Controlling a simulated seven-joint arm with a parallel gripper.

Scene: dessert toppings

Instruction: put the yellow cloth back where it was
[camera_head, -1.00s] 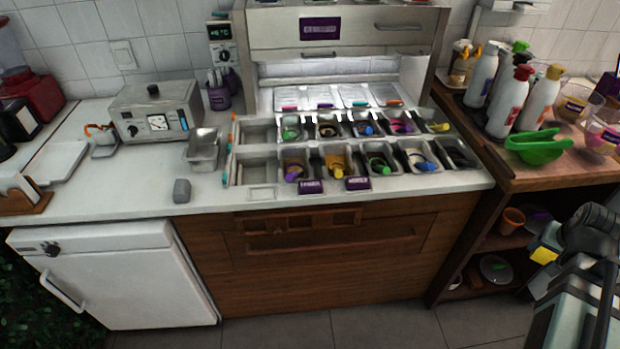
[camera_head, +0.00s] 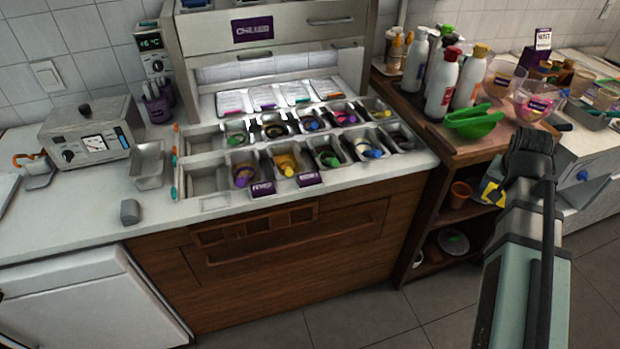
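The yellow cloth (camera_head: 495,195) shows as a small bright patch at the end of my arm, at the right, in front of the wooden shelf unit. My gripper (camera_head: 489,189) appears shut on it and holds it in the air. The arm hides most of the fingers and part of the cloth, so the exact hold is hard to see.
The wooden shelf unit (camera_head: 417,228) holds a terracotta pot (camera_head: 460,193) and dishes. Bottles and a green squeezer (camera_head: 474,123) stand on its top. The topping counter (camera_head: 345,178), with several filled bins, is to the left. Bare counter lies around a grey block (camera_head: 130,211).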

